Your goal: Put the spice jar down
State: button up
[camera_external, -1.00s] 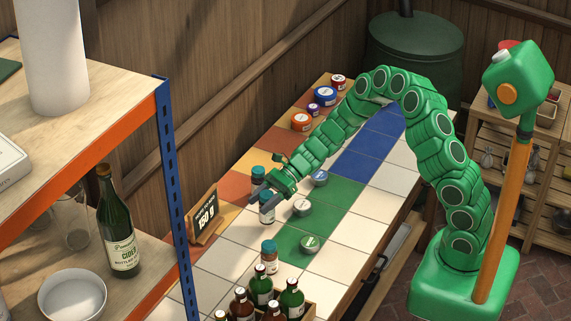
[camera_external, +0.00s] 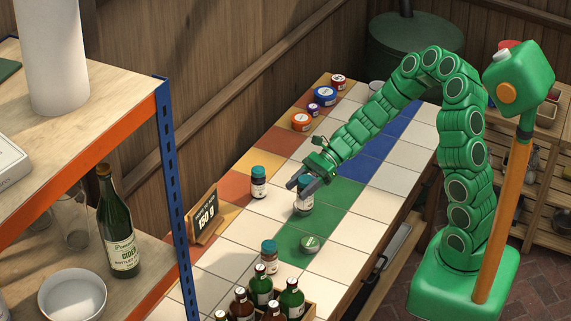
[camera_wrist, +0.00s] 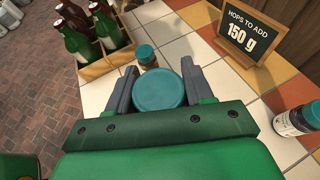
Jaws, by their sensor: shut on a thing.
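My gripper (camera_external: 303,184) is shut on a spice jar (camera_external: 304,207) with a pale label, upright over the green tiles. In the wrist view its round teal lid (camera_wrist: 158,89) sits between my two grey fingers. I cannot tell whether its base touches anything. A second teal-lidded jar (camera_external: 258,183) stands to its left, and also shows at the right edge of the wrist view (camera_wrist: 295,119). A third such jar (camera_external: 269,257) stands nearer the bottle crate; its lid shows beyond my fingers in the wrist view (camera_wrist: 146,54).
Bottles (camera_external: 262,287) stand in a crate at the near end. A sign reading 150 g (camera_external: 203,218) is by the wall. Several coloured tins (camera_external: 325,96) stand at the far left. White tiles at right are clear.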

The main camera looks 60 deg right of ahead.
jog(key=shift+s+r, duration=0.3)
jog(key=shift+s, duration=0.35)
jog(key=shift+d, duration=0.2)
jog(key=w+d+m+t+h, duration=0.2)
jog(key=w+d, duration=0.3)
jog(key=d, duration=0.4)
jog(key=w+d+m+t+h, duration=0.1)
jog(key=w+d+m+t, duration=0.15)
jog(key=w+d, duration=0.45)
jog(key=w+d+f, duration=0.4)
jog(key=w+f, duration=0.5)
jog(key=w, duration=0.2)
jog(key=shift+w+f, duration=0.2)
jog(key=shift+w, duration=0.2)
jog(key=shift+w+d+f, duration=0.1)
jog(key=shift+d+f, duration=0.05)
jog(key=shift+f, duration=1.45)
jog(key=shift+f, duration=0.15)
